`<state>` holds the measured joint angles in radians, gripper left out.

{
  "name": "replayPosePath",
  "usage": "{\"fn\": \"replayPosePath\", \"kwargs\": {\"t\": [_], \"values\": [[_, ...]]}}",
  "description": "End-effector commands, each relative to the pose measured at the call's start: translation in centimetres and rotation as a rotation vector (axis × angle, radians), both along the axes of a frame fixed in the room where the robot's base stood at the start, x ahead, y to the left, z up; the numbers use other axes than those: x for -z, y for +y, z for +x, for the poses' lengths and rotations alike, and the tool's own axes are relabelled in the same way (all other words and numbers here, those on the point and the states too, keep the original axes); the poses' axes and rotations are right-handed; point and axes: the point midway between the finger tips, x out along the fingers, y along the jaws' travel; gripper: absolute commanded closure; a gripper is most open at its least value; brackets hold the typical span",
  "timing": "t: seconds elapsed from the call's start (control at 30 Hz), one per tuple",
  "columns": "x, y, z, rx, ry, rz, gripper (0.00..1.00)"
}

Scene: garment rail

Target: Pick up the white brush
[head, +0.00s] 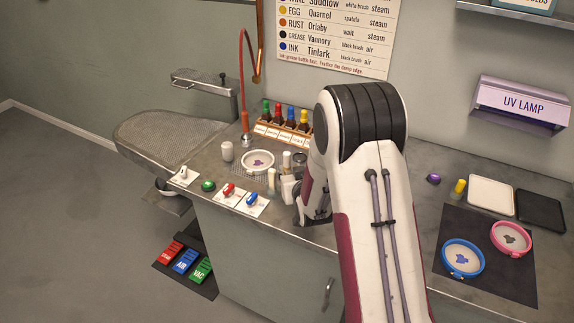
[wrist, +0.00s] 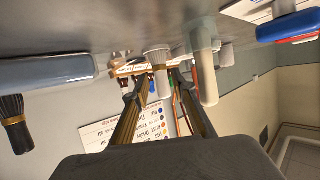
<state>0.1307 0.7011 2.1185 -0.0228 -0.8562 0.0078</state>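The white brush (wrist: 163,84) shows in the upside-down wrist view with pale bristles toward the counter and its white handle away from it. In the head view it appears to be the slim white upright (head: 286,160) just beyond my gripper. My gripper (wrist: 159,78) has its two fingers spread, with the brush appearing between their tips. Clear gaps show on both sides of the handle; I cannot tell how far ahead the brush is. In the head view my gripper (head: 290,188) is low over the counter, its fingers mostly hidden.
A white cylinder (wrist: 205,78) stands close beside the fingers; a black brush (wrist: 15,125) is on the other side. A round hoop (head: 258,162), a bottle rack (head: 283,128) and switches (head: 240,196) crowd the counter. Right of my arm lie a dark mat and trays.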

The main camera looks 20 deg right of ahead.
Motion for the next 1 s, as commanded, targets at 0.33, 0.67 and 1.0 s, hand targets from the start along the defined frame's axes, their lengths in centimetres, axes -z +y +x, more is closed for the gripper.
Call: {"fn": "replayPosePath", "kwargs": {"t": [0.33, 0.67, 1.0], "values": [[0.1, 0.0, 0.4, 0.000, 0.000, 0.000, 0.74], [0.6, -0.1, 1.4, 0.000, 0.001, 0.000, 0.74], [1.8, -0.4, 4.2, 0.000, 0.001, 0.000, 0.74]]}}
